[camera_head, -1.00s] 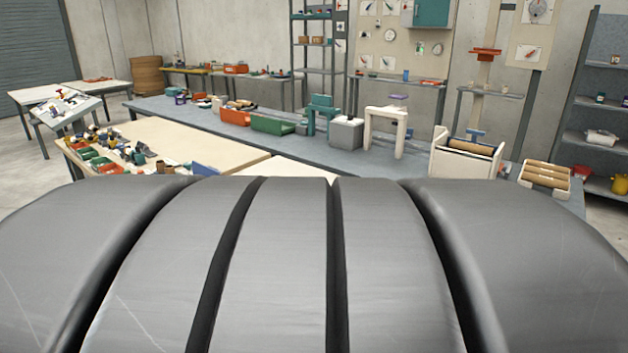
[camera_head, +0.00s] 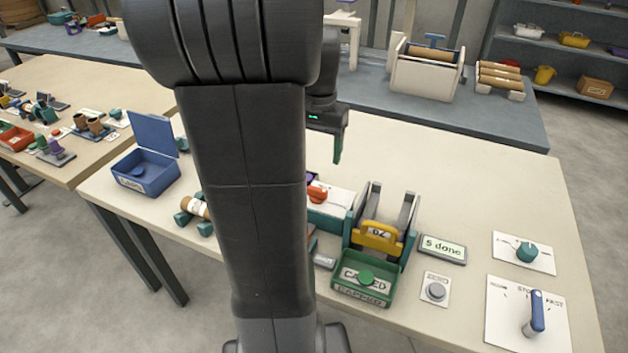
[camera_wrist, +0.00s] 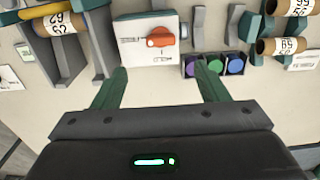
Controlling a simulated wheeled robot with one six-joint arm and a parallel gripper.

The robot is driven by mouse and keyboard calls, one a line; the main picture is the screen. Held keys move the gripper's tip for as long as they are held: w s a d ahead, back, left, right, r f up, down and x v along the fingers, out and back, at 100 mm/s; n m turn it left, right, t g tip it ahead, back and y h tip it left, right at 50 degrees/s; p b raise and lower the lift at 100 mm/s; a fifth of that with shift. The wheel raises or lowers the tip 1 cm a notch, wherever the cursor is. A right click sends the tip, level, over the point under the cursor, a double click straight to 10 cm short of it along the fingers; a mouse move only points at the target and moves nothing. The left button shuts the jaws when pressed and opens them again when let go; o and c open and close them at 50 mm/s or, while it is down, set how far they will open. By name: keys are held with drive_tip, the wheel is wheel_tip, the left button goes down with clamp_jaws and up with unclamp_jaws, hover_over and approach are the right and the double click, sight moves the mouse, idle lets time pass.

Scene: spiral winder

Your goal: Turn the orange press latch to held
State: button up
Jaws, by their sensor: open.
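The orange latch (camera_head: 317,192) is a knob on a pale panel beside the press, partly behind my arm in the head view. In the wrist view the latch (camera_wrist: 160,37) shows whole on its white plate, its narrower end towards the left. Small labels lie left of and below it, too small to read. My gripper (camera_wrist: 162,82) is open and empty, its two green fingers apart, with the latch beyond the gap between them. In the head view my gripper (camera_head: 339,150) hangs above the table behind the latch, apart from it.
Right of the latch stand the press frame with a yellow part (camera_head: 381,237) and a green tray (camera_head: 363,279). The wrist view shows several coloured caps (camera_wrist: 214,66) and labelled rolls (camera_wrist: 284,46). A blue lever (camera_head: 536,312) stands at front right. Table behind the press is clear.

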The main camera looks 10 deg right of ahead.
wheel_tip(320, 180, down, 11)
drive_tip(key=shift+f, duration=0.1)
idle(0.3)
drive_tip(key=c, duration=1)
